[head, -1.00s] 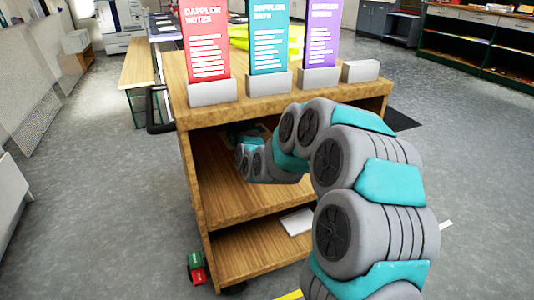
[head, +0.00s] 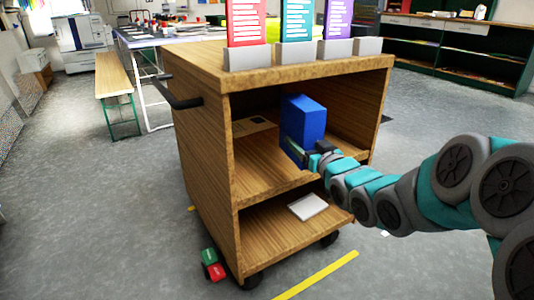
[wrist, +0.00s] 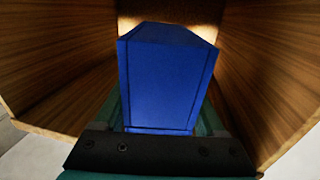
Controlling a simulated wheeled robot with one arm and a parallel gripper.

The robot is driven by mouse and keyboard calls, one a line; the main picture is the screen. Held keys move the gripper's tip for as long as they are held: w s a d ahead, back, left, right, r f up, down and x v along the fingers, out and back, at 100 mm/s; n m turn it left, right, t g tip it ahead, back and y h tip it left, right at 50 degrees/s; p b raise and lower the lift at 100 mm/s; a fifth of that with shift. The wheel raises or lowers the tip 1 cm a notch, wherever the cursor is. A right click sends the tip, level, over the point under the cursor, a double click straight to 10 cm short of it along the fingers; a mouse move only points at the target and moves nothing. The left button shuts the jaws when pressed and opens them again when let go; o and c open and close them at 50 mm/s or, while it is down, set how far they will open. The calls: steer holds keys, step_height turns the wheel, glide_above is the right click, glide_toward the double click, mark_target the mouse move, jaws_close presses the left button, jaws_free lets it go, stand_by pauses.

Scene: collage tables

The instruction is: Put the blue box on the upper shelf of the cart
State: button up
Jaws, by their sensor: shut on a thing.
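The blue box (head: 305,120) is upright in the upper compartment of the wooden cart (head: 205,150), near its open front. My gripper (head: 302,153) comes in from the right and is shut on the box's near, lower part. In the wrist view the blue box (wrist: 165,80) stands between the fingers, with the cart's wooden walls around it. The upper shelf (head: 262,172) is below the box. I cannot tell whether the box's underside touches it.
A white item (head: 308,207) is on the lower shelf. Leaflet holders (head: 302,50) stand on the cart top. Small red and green blocks (head: 213,266) lie on the floor at the cart's left.

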steer(key=s+a+f+n+g+y+b, duration=0.1)
steer(key=s+a+f+n+y+b, duration=0.1)
steer(key=s+a+f, duration=0.3)
steer(key=p+x, duration=0.1)
steer(key=p, duration=0.2)
steer(key=r+p+x, duration=0.1)
steer(key=p+x, duration=0.1)
steer(key=p, duration=0.1)
steer(key=shift+w, duration=0.35)
steer(key=b, duration=0.1)
glide_above(259, 171)
steer(key=s, duration=0.2)
steer(key=shift+w+d+f, duration=0.25)
steer(key=shift+d+f, duration=0.1)
steer(key=shift+f, duration=0.35)
steer(key=shift+w+a, duration=0.4)
steer(key=shift+w, duration=0.2)
steer(key=shift+f+b, duration=0.4)
steer(key=shift+f, duration=1.4)
steer(key=shift+f, duration=0.15)
steer(key=o, duration=1.5)
